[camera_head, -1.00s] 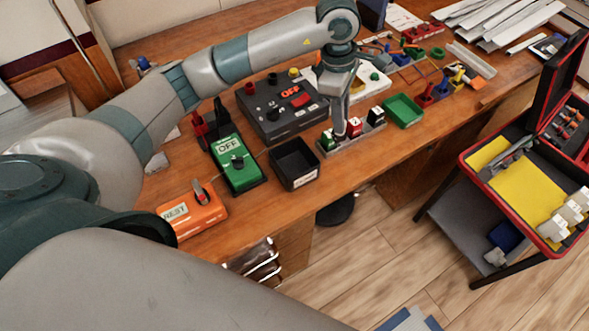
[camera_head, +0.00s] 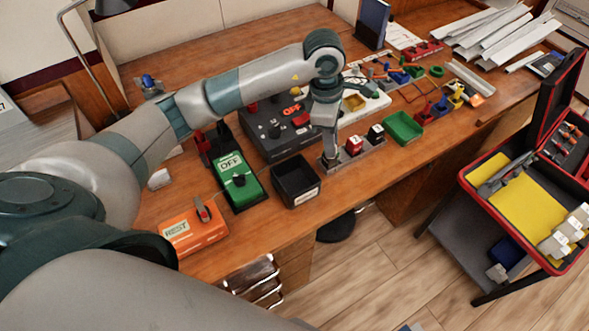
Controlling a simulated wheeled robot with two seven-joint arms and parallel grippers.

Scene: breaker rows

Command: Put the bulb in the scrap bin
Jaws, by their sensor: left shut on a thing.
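My left gripper (camera_head: 330,158) points down at the left end of the grey rack (camera_head: 348,158). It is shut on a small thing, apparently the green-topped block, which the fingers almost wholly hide. A red block (camera_head: 354,145) and a black-topped block (camera_head: 376,133) stand in the rack to its right. I cannot make out a bulb anywhere. A black open box (camera_head: 296,182) with a white label, possibly the scrap bin, stands left of the rack near the front edge. Its label is too small to read, and it looks empty. My right gripper is not in view.
A green tray (camera_head: 403,128) lies right of the rack. A dark OFF panel (camera_head: 278,130) is behind the black box. A green OFF device (camera_head: 238,175) and an orange REST box (camera_head: 192,228) are to the left. A red-rimmed cart (camera_head: 470,192) stands at right.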

